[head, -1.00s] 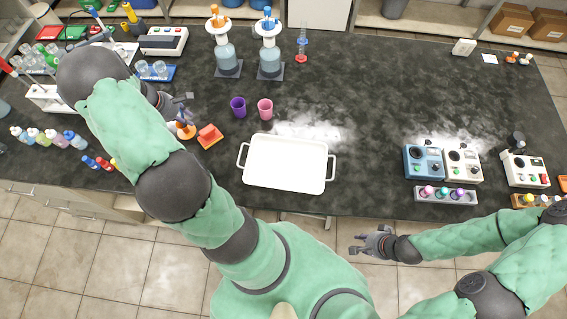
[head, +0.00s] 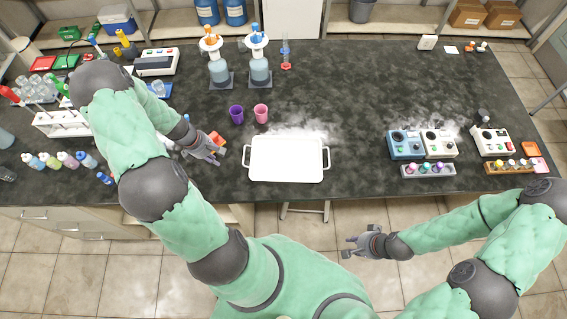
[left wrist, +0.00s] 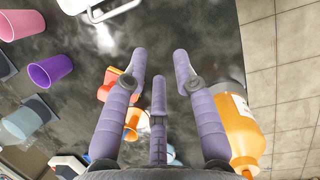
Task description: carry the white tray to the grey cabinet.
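The white tray (head: 287,158) lies flat near the front edge of the dark bench, with a handle at its left and right ends. A corner of it with one handle shows in the left wrist view (left wrist: 105,8). My left gripper (head: 218,152) is just left of the tray's left handle, empty, with its fingers spread; they also show apart in the left wrist view (left wrist: 162,58). My right gripper (head: 348,247) is in front of the bench, over the floor, empty and with its fingers apart. I cannot make out the grey cabinet for certain.
A purple cup (head: 236,113) and a pink cup (head: 261,113) stand behind the tray. Red-orange items (left wrist: 117,82) lie under my left gripper. A blue device (head: 405,144) and a tube rack (head: 428,171) stand to the right. The bench between is clear.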

